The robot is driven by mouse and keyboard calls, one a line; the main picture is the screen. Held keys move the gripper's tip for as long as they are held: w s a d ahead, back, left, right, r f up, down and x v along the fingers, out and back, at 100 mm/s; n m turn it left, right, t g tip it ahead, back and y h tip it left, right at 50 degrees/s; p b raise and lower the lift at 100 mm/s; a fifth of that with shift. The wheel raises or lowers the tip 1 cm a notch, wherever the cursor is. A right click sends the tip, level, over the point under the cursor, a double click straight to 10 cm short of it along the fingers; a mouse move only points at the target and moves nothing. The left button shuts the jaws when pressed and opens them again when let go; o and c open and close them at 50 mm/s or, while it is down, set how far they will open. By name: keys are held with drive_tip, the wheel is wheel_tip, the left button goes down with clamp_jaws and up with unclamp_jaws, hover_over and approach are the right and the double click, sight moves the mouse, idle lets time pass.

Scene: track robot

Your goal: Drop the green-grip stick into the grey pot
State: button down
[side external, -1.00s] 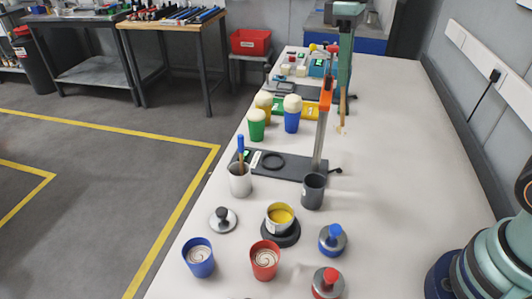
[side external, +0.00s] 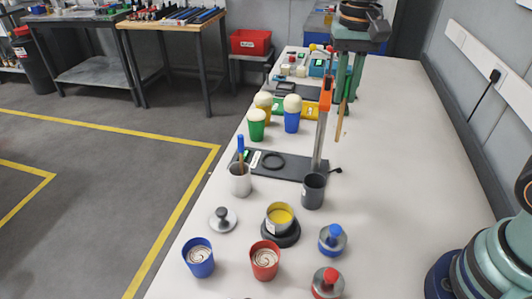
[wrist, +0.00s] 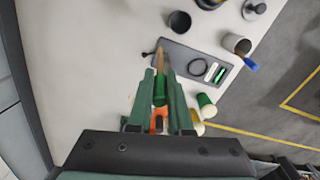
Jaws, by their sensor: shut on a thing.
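My gripper (side external: 347,98) is shut on the green-grip stick (side external: 340,122), which hangs with its bare wooden end down at the far part of the table. In the wrist view my gripper (wrist: 160,88) holds the stick's green grip (wrist: 160,92) between its fingers, and the wooden end (wrist: 160,58) points away from me. The grey pot (side external: 313,192) stands upright at the right front of the dark stand base, nearer the side camera than the stick. It also shows in the wrist view (wrist: 180,23), apart from the stick, and looks empty there.
A dark stand base (side external: 285,168) carries an upright post (side external: 321,135) with an orange top, close to the stick. A pale pot (side external: 240,181) holds a blue-grip stick (side external: 240,147). Cups (side external: 257,128), a yellow-filled pot (side external: 280,216) and weights (side external: 332,240) stand around. The table's right side is clear.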

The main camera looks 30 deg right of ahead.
drive_tip(key=s+a+f+m+t, duration=0.1)
drive_tip(key=a+f+m, duration=0.3)
drive_tip(key=f+m, duration=0.6)
drive_tip(key=shift+s+a+f, duration=0.15)
drive_tip(key=shift+s+f, duration=0.4)
drive_tip(key=shift+s, duration=0.15)
drive_tip(key=c, duration=0.8)
unclamp_jaws()
drive_tip(key=shift+o, duration=0.2)
wheel_tip(320, 180, up, 12)
drive_tip(key=s, duration=0.1)
drive_tip(key=shift+s, duration=0.15)
drive_tip(key=shift+d, duration=0.2)
